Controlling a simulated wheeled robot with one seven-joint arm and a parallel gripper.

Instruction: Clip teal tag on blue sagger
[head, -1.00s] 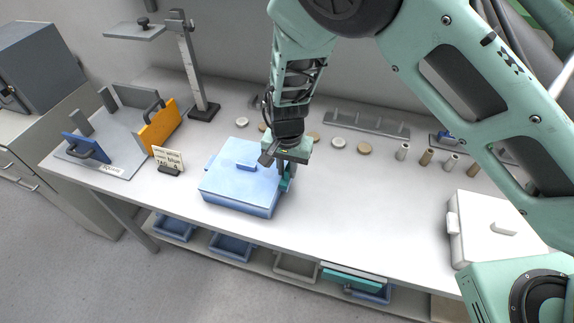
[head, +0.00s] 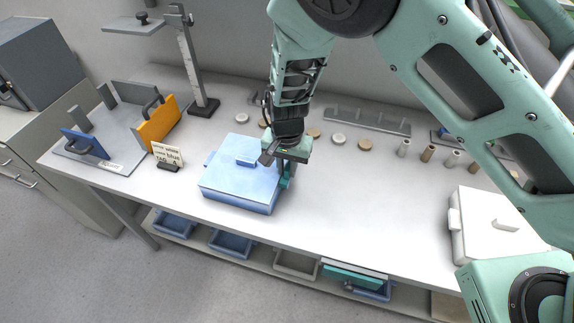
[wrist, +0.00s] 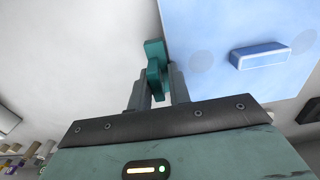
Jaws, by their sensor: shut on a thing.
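The blue sagger (head: 236,188) is a lidded box on the bench, with a small blue handle on its lid. Its lid and handle (wrist: 262,57) fill the right of the wrist view. My gripper (head: 287,172) points down at the sagger's right side. It is shut on the teal tag (wrist: 154,68), which sits between the fingers. The tag (head: 285,183) hangs beside the sagger's right edge in the head view. In the wrist view the tag's end lies close along the sagger's edge; I cannot tell whether it touches.
A small sign (head: 167,155) stands left of the sagger. Blue and orange handled plates (head: 158,126) stand on a grey base. A white box (head: 492,232) is at the right. Several discs and small cylinders line the back. The bench between sagger and white box is clear.

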